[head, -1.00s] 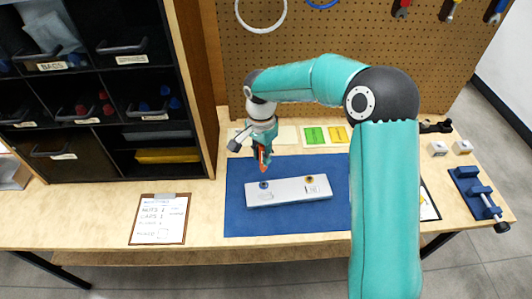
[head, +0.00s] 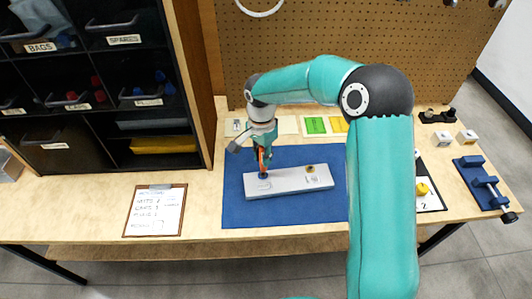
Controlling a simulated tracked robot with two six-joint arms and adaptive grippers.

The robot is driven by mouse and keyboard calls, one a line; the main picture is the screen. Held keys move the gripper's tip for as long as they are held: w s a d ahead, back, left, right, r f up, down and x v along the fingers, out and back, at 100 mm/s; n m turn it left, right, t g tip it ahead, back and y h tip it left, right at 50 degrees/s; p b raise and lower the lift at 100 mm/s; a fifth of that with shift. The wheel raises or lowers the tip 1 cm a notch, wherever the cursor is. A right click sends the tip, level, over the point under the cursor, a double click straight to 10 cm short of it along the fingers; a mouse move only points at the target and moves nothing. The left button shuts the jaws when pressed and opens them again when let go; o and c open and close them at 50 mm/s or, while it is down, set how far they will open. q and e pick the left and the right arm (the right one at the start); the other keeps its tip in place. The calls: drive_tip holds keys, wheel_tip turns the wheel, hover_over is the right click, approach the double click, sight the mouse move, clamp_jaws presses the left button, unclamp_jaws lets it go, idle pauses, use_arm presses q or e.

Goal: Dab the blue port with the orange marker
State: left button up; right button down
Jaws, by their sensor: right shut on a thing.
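The pale analyser block (head: 290,183) lies on the blue mat (head: 290,212). It has a blue port (head: 263,176) at its left end and a yellow port (head: 310,169) at its right end. My right gripper (head: 264,158) points down over the left end of the block. It is shut on the orange marker (head: 262,161), of which a narrow strip shows. The marker's lower end is at the blue port; I cannot tell whether it touches. My left gripper is not in view.
A clipboard (head: 155,211) lies left of the mat. Green and yellow cards (head: 315,125) lie behind it. A blue vise (head: 482,183) is at the right edge of the table. Black shelves with bins (head: 50,107) stand at the left. A yellow object (head: 422,188) sits right of my arm.

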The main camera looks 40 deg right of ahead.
drive_tip(key=shift+f+b, duration=0.5)
drive_tip(key=shift+b, duration=0.05)
idle(2.1)
drive_tip(key=shift+r, duration=0.1)
drive_tip(key=shift+r+p, duration=2.3)
drive_tip(key=shift+r, duration=1.2)
drive_tip(key=shift+f, duration=0.1)
